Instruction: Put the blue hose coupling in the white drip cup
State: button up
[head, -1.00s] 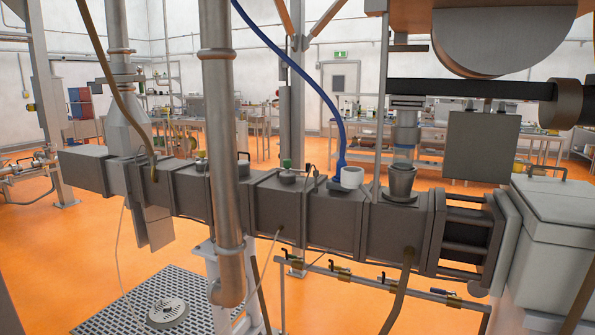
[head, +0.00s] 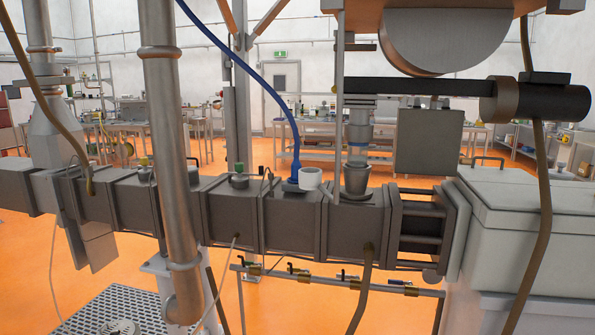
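A blue hose (head: 245,68) hangs down in a curve from the top of the head view. Its lower end widens into a blue coupling (head: 293,178) on top of the long dark metal barrel (head: 290,222). The white drip cup (head: 310,179) sits just right of the coupling on the same barrel. The two are very close, and I cannot tell whether they touch. The cup's inside is too small to make out. My gripper is not in view.
A grey metal funnel-like cup (head: 356,178) stands right of the white cup. A thick vertical pipe (head: 166,140) crosses the left foreground. A thin rail with brass valves (head: 325,277) runs below the barrel. A pale machine housing (head: 528,225) fills the right side.

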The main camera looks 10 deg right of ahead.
aim_at(296, 165)
jog(key=i+j, duration=0.15)
jog(key=i, duration=0.3)
jog(key=i+j, duration=0.2)
jog(key=i, duration=0.3)
jog(key=i+j, duration=0.15)
jog(key=i, duration=0.3)
jog(key=i+j+z, duration=0.1)
jog(key=i, duration=0.35)
